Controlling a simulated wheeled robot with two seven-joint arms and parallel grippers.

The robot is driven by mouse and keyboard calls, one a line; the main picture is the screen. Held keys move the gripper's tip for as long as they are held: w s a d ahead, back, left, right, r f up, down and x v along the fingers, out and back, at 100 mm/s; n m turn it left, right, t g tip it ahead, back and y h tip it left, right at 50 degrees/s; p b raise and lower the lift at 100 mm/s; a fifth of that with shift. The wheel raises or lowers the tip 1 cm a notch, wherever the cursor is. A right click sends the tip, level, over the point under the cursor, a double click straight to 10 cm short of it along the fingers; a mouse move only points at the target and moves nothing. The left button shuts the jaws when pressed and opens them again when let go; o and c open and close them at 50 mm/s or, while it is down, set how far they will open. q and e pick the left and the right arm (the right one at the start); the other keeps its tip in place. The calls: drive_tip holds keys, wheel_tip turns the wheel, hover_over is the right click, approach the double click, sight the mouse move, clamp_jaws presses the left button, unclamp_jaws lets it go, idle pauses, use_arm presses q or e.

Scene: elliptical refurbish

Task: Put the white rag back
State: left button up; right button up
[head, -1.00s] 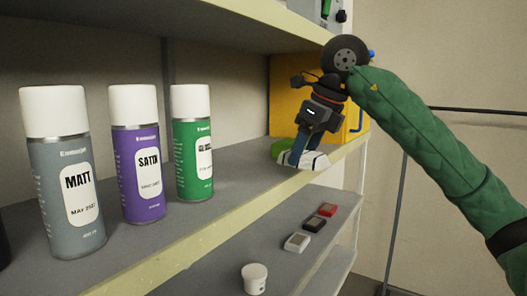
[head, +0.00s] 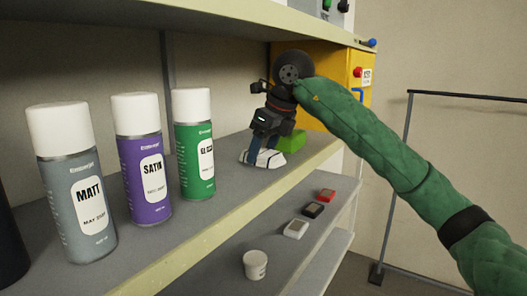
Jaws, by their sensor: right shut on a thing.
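The white rag (head: 262,158) is a small folded white cloth with dark stripes at the right part of the middle shelf (head: 225,188). My right gripper (head: 264,150) points down from above and is shut on the rag. The rag is at the shelf surface, though I cannot tell whether it bears on it. A green thing (head: 291,141), perhaps another rag, lies just behind and to the right of it. My left gripper is not in view.
Grey, purple and green spray cans (head: 194,145) stand on the left of the shelf. A yellow box (head: 318,90) is behind my right gripper. The lower shelf holds a white pot (head: 255,265) and several small blocks (head: 312,210). Shelf space between the green can and rag is clear.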

drive_tip(key=shift+d+f, duration=0.1)
drive_tip(key=shift+f, duration=0.5)
drive_tip(key=o, duration=0.9)
